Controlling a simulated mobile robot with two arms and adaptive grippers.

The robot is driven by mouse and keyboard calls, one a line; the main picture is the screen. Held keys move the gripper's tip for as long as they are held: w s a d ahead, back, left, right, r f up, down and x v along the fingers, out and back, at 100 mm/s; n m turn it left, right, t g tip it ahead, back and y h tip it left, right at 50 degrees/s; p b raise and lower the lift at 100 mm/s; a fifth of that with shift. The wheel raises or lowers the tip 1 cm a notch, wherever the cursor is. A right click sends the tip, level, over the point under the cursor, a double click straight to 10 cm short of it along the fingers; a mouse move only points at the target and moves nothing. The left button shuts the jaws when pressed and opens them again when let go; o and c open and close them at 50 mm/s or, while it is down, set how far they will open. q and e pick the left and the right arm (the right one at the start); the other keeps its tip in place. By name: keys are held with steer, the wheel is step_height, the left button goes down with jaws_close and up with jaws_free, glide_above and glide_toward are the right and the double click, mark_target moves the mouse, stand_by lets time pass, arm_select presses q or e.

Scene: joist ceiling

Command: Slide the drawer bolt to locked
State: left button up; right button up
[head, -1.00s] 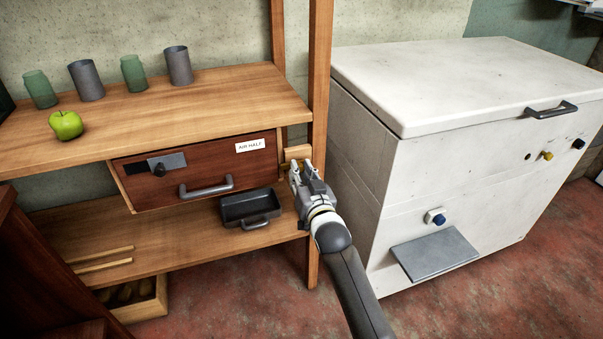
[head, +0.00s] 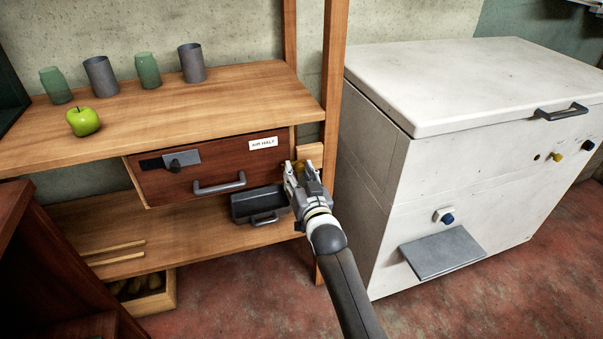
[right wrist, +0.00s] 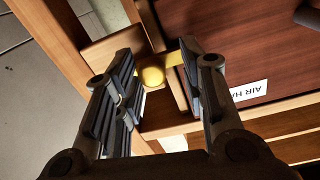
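The drawer (head: 215,182) is dark reddish wood with a grey handle and a white label, and it sits shut under the shelf top. A brass bolt with a round yellow knob (right wrist: 152,76) is at its right edge, in front of a pale wooden block (head: 311,153). My right gripper (head: 298,172) is at this edge. In the right wrist view its fingers (right wrist: 157,88) are apart on either side of the knob. The knob is nearer the left finger; contact is unclear. The bolt's bar runs behind the right finger, partly hidden. My left gripper is not in view.
A grey slider plate (head: 185,158) with a dark knob is on the drawer's left. A dark tray (head: 256,206) is on the lower shelf. Cups and a green apple (head: 83,121) stand above. A shelf post (head: 335,75) and white chest (head: 455,85) are at the right.

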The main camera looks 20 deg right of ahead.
steer(key=shift+d, duration=0.1)
steer(key=shift+s, duration=0.25)
steer(key=s, duration=1.1)
steer(key=shift+s, duration=0.25)
